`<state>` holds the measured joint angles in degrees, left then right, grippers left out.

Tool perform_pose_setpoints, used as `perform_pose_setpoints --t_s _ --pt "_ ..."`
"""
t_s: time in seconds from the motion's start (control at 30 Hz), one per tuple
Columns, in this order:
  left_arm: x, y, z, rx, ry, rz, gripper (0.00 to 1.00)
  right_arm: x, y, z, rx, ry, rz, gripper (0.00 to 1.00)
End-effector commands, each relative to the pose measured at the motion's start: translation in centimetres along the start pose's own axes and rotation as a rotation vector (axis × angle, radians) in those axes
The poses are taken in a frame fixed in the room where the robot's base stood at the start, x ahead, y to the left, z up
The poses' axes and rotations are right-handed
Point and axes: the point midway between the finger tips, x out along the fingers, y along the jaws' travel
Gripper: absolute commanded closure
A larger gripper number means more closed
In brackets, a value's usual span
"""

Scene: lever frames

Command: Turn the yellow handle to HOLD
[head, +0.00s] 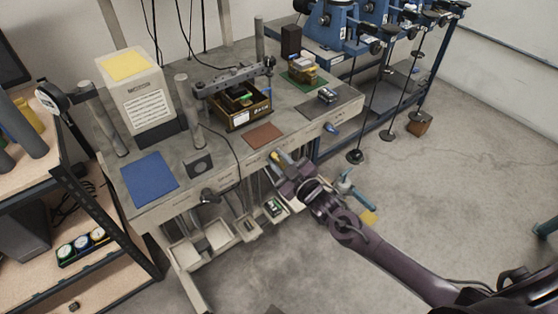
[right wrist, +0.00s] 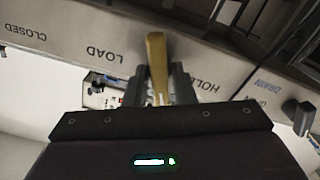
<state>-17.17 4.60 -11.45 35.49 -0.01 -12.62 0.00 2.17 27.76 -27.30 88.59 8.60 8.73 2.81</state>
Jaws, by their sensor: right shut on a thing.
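The yellow handle (right wrist: 157,62) stands between the two fingers of my right gripper (right wrist: 160,85) in the right wrist view. The fingers are shut on it. Its upper end lies between the upside-down words LOAD (right wrist: 104,55) and HOLD (right wrist: 203,82) on the bench's front panel. In the head view my right gripper (head: 283,168) is at the bench's front edge, and a bit of the yellow handle shows beside it. My left gripper is not in view.
The panel also reads CLOSED (right wrist: 26,33) and DRAIN (right wrist: 264,84). A dark knob (right wrist: 297,116) sticks out at the right. In the head view a blue handle (head: 330,127) and a dark knob (head: 208,195) lie along the bench front.

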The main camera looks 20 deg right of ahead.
Motion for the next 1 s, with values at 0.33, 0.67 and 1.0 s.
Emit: perform_pose_setpoints --t_s 0.33,0.67,1.0 --pt "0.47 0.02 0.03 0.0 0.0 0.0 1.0 -0.04 -0.22 0.13 -0.252 -0.001 -0.001 0.99" --pt "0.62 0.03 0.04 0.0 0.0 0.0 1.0 -0.04 -0.36 0.12 -0.361 -0.001 -0.002 0.99" --pt "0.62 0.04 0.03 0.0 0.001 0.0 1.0 -0.04 -0.36 0.13 -0.378 -0.001 -0.002 0.99"
